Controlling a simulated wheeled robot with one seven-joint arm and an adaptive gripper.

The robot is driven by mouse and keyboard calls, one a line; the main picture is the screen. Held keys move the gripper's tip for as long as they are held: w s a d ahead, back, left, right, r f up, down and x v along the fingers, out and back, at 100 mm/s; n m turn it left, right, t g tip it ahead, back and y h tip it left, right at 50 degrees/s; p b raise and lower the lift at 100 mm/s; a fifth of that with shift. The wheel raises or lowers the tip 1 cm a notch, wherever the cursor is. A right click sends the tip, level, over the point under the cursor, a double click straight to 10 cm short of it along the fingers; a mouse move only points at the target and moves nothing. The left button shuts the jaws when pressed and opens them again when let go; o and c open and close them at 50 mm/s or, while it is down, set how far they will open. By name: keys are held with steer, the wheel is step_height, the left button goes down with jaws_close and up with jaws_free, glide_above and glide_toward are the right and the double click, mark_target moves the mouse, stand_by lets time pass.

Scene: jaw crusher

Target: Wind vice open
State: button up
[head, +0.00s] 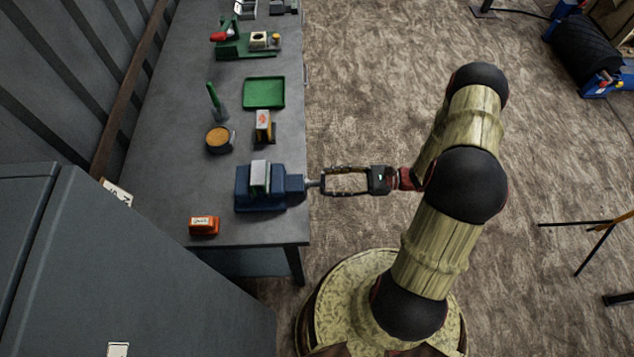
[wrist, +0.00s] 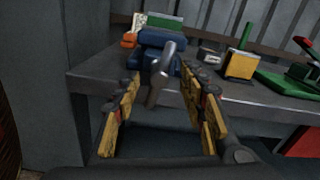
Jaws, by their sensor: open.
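The blue vice (head: 246,199) stands on the bench near its front right corner, with a pale and green block (head: 260,174) at its jaws. It shows in the wrist view (wrist: 155,38) too. Its grey screw handle (wrist: 165,62) sticks out past the bench edge towards me; in the head view it is a short grey bar (head: 313,184). My gripper (head: 325,182) is open, level with the handle. In the wrist view the yellow-padded fingers (wrist: 157,88) stand on either side of the handle's end, with gaps visible. I cannot tell how deep the handle lies between them.
The grey bench (head: 180,140) also carries an orange box (head: 204,225), a round tin (head: 219,138), a green tray (head: 264,93) and green tools (head: 235,45). A grey cabinet (head: 110,270) stands at the left front. The floor right of the bench is mostly clear.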

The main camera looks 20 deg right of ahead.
mark_target(317, 181)
steer(key=x, duration=0.5)
steer(key=shift+w, duration=0.1)
steer(key=c, duration=0.3)
